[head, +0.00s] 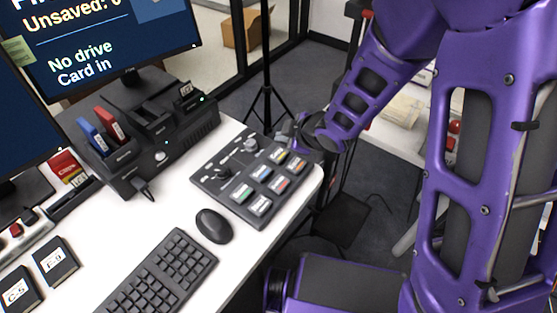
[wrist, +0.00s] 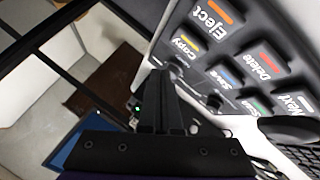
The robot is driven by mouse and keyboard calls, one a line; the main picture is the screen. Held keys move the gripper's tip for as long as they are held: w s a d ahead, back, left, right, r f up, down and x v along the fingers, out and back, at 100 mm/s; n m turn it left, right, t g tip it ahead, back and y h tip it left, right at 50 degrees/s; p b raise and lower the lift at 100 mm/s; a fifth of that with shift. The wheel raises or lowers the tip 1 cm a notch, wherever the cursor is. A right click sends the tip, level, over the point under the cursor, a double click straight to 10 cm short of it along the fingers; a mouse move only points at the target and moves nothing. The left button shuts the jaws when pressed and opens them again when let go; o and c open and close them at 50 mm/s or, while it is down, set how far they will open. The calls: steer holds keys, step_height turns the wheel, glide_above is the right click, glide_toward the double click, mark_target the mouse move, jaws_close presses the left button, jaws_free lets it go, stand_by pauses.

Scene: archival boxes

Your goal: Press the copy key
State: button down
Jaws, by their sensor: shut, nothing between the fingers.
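The copy key (wrist: 188,46), a dark key with a yellow stripe and the label "Copy", is at the corner of the key pad in the wrist view. In the head view, the copy key (head: 277,154) is at the far end of the control pad (head: 226,192), close to my gripper (head: 284,136). My gripper (wrist: 160,78) is shut and empty. In the wrist view its fingertips are just below the copy key in the picture. I cannot tell whether they touch it. My arm's wrist partly hides the gripper in the head view.
Neighbouring keys are Eject (wrist: 213,20), Save (wrist: 225,76) and Delete (wrist: 263,62). A black dock (head: 160,140) holds a blue and a red item. A mouse (head: 214,226) and keyboard (head: 160,275) lie nearer. A screen (head: 100,35) reads "No drive, Card in". A tripod (head: 268,100) stands beyond the desk.

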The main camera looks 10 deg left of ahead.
mark_target(282, 156)
steer(key=shift+f, duration=1.7)
steer(key=shift+f, duration=0.15)
stand_by(0.6)
steer(key=shift+f, duration=0.25)
steer(key=shift+f, duration=0.5)
stand_by(0.6)
steer(key=shift+r+p, duration=0.35)
steer(key=shift+r, duration=0.55)
steer(key=shift+r, duration=0.15)
steer(key=shift+r+p, duration=2)
steer(key=shift+r, duration=0.4)
